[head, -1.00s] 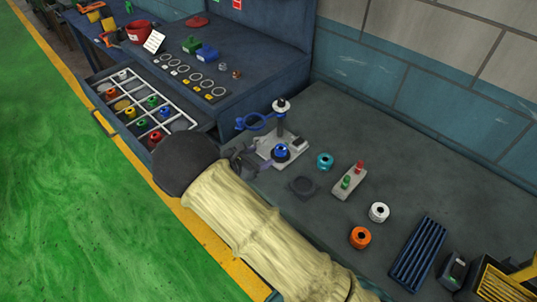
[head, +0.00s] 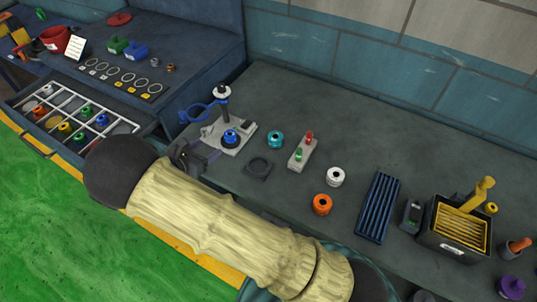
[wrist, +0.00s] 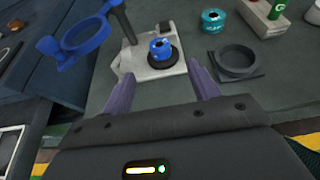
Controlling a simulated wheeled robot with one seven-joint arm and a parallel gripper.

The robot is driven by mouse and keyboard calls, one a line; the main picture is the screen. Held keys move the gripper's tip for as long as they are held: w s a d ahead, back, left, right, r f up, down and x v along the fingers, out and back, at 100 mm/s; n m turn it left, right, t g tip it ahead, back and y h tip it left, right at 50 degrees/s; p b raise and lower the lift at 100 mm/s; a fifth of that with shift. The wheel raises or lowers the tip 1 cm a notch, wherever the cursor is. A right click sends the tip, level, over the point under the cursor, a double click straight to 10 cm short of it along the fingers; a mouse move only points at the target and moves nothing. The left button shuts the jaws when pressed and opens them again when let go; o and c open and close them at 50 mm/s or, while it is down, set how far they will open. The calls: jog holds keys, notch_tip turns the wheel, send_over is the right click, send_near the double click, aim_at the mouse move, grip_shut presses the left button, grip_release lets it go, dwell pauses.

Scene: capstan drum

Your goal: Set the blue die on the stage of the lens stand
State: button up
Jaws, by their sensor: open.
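The blue die (head: 231,134) is a small blue ring-shaped piece. It sits on the round dark stage (wrist: 162,60) of the lens stand; in the wrist view the blue die (wrist: 160,46) rests upright there. The lens stand (head: 213,131) has a pale base, a dark post and a blue ring-shaped lens holder (wrist: 78,38) to the left. My gripper (wrist: 166,88) is open, with its two purple fingers apart on the near side of the stage. The die is beyond the fingertips, and nothing shows between the fingers. In the head view my gripper (head: 200,158) is just in front of the stand's base.
To the right are an empty dark round holder (head: 258,167), a teal die (head: 275,140), a block with red and green knobs (head: 302,152), a white die (head: 335,177) and an orange die (head: 322,204). A drawer of dies (head: 70,118) is open at left.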

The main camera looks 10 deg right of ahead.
jog(key=s+d+r+m+g+y, duration=0.1)
jog(key=s+d+r+m+g, duration=0.2)
jog(key=d+m, duration=0.45)
jog(key=s+d+m+g+y, duration=0.1)
jog(key=s+d+m+g, duration=0.4)
jog(key=d, duration=0.5)
jog(key=s+d+r+m+y, duration=0.6)
jog(key=s+d+r+m, duration=0.2)
jog(key=m, duration=0.8)
jog(key=shift+s+d, duration=0.15)
jog(key=shift+s, duration=1.05)
